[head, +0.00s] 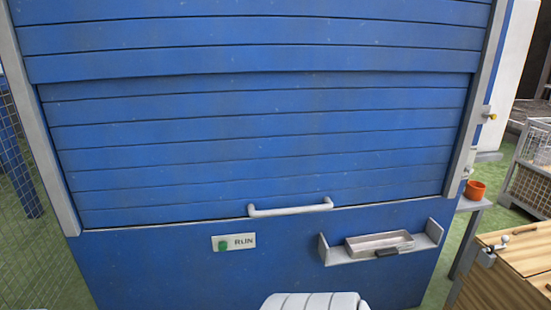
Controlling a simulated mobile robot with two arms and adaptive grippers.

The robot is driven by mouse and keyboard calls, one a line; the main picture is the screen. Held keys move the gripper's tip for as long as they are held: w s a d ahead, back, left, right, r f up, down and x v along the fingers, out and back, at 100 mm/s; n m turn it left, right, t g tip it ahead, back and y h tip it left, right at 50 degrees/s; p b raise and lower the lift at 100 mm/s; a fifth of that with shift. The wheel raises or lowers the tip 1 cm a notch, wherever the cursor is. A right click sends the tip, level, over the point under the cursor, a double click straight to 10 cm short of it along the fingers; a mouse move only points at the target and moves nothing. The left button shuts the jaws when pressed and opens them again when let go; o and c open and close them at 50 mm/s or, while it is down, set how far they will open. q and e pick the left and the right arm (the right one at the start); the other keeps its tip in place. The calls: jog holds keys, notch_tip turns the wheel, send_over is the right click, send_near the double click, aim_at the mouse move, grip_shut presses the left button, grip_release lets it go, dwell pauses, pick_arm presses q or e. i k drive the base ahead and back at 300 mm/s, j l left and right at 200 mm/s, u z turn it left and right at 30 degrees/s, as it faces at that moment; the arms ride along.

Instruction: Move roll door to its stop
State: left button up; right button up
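The blue slatted roll door (260,140) fills most of the head view. It runs between grey side rails, and its lowest slat meets the top edge of a plain blue panel (150,262), with no gap that I can see. A light grey bar handle (290,209) sits at the door's bottom edge, near the middle. Neither of my grippers is in view, and nothing touches the handle.
At right are an orange pot (475,190), a wooden box (510,268) and a wire crate (532,168). A mesh fence (25,225) stands at left.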

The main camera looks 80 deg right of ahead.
aim_at(160, 149)
jog(key=z, duration=2.5)
